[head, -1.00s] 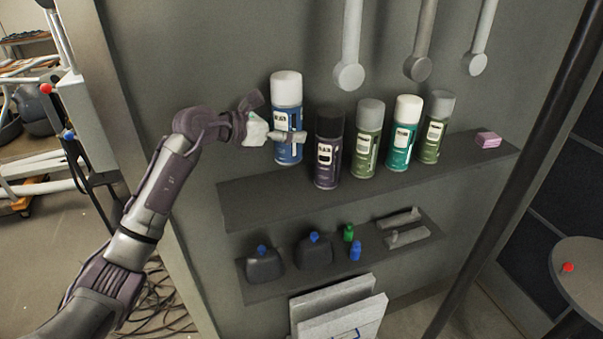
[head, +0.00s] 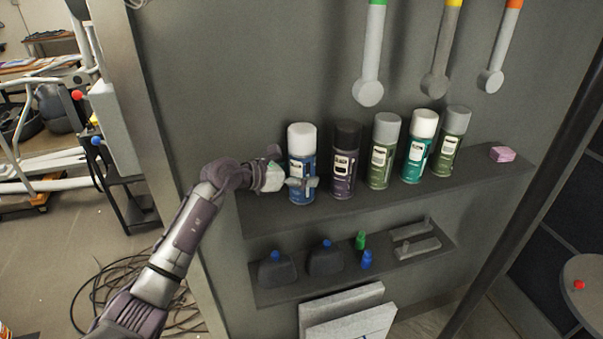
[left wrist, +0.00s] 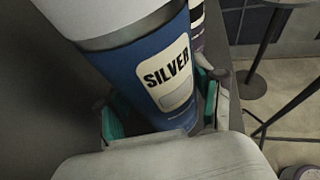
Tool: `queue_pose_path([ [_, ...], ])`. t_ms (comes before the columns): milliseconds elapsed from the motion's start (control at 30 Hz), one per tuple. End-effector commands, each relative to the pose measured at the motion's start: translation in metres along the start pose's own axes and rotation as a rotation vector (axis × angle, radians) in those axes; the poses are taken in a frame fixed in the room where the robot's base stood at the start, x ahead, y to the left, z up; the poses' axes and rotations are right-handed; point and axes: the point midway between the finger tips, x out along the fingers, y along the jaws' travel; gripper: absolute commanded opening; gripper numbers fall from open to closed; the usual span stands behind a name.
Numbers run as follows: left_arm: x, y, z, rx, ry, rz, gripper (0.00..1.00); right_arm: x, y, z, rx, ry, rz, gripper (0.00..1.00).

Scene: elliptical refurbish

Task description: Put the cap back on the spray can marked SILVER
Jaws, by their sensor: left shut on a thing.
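The blue spray can (head: 297,196) stands at the left end of the upper shelf, upright or nearly so. The left wrist view shows its label (left wrist: 168,76) reading SILVER. A white cap (head: 302,137) sits on its top; in the left wrist view the cap (left wrist: 100,14) is partly cut off by the frame. My left gripper (head: 289,172) is shut around the can's body from the left, with green-padded fingers on both sides in the left wrist view. Whether the can's base touches the shelf is hard to tell. My right gripper is out of view.
To the right on the upper shelf (head: 400,203) stand a purple can (head: 344,178), a teal can (head: 416,160) and green cans, close together. A pink block (head: 502,154) lies at the right end. The lower shelf (head: 295,293) holds dark bottles and small parts. Round-ended bars hang above.

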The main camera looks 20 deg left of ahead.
Motion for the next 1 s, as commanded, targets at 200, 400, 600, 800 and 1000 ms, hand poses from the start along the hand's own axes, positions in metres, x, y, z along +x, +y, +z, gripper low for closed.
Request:
queue_pose_path([
  [200, 0.0, 0.0, -0.001, 0.0, 0.001, 0.0, 0.92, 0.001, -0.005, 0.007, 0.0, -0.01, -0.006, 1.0],
  [400, 0.0, 0.0, -0.001, 0.0, 0.0, 0.0, 0.92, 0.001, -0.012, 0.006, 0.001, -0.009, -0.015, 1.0],
  [600, -0.006, 0.001, 0.0, 0.001, 0.001, 0.002, 0.92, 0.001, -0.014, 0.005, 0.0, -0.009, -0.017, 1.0],
  [800, -0.042, 0.002, -0.003, 0.005, 0.002, 0.004, 0.92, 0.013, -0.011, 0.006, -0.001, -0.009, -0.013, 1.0],
  [1000, -0.085, 0.001, -0.003, 0.004, 0.003, 0.003, 0.92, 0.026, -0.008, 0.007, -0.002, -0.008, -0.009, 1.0],
])
